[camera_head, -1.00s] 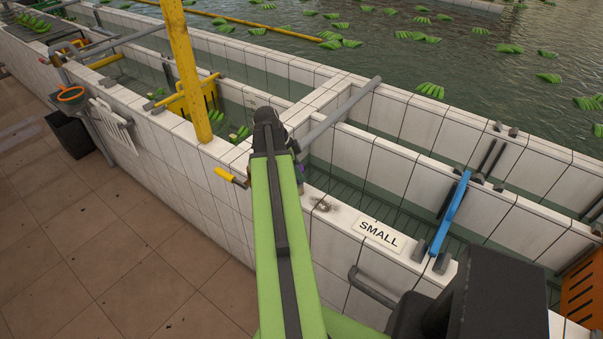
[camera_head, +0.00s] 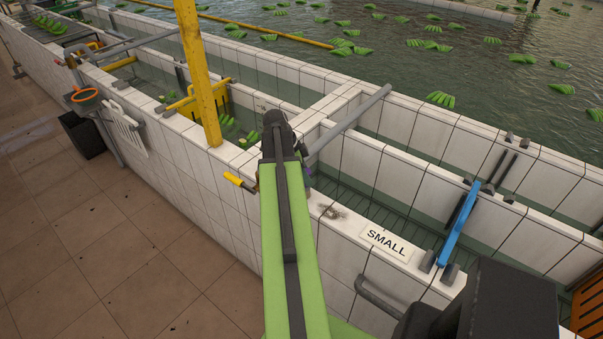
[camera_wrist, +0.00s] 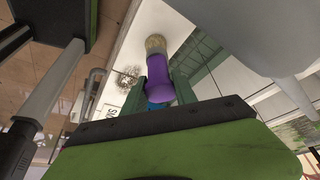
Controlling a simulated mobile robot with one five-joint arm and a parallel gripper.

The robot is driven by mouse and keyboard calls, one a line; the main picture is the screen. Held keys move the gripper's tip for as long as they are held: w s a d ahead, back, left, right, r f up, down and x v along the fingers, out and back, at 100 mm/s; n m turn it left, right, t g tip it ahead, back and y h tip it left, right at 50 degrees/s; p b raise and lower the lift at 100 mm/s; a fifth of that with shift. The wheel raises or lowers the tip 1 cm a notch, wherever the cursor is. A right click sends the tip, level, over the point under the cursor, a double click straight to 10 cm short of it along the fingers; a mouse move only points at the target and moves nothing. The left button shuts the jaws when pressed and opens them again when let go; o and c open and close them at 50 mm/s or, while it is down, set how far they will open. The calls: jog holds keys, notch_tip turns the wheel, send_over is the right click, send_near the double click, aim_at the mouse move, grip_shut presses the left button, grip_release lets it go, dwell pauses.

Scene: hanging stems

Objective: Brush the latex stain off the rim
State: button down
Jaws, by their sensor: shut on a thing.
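The latex stain (camera_head: 333,212) is a dark smudge on the white tiled rim (camera_head: 352,226), left of the SMALL label. In the wrist view the stain (camera_wrist: 126,78) lies left of the brush. My gripper (camera_wrist: 160,90) is shut on a brush with a purple handle (camera_wrist: 158,78) and a tan bristle end (camera_wrist: 156,45). The bristles show over the white rim, apart from the stain in the picture; whether they touch the rim I cannot tell. In the head view my arm hides the fingers and most of the brush; only a bit of purple shows.
The SMALL label (camera_head: 387,243) and a blue bar (camera_head: 454,222) are right of the stain. A grey pipe (camera_head: 347,124) crosses the rim behind my arm.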

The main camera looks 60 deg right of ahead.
jog(key=s+a, duration=0.1)
jog(key=s, duration=0.9)
jog(key=shift+a, duration=0.35)
dwell(0.3)
jog(key=shift+w+d, duration=0.2)
jog(key=shift+w, duration=0.8)
jog(key=shift+w+d, duration=0.15)
jog(key=shift+w, duration=0.85)
jog(key=shift+w, duration=0.1)
jog(key=shift+w+d, duration=0.2)
jog(key=shift+w, duration=1.1)
jog(key=shift+w+d, duration=0.25)
jog(key=shift+w, duration=1)
jog(key=shift+w+d, duration=0.2)
jog(key=shift+w, duration=1.1)
notch_tip(320, 180, up, 6)
jog(key=p, duration=0.5)
jog(key=shift+p, duration=0.4)
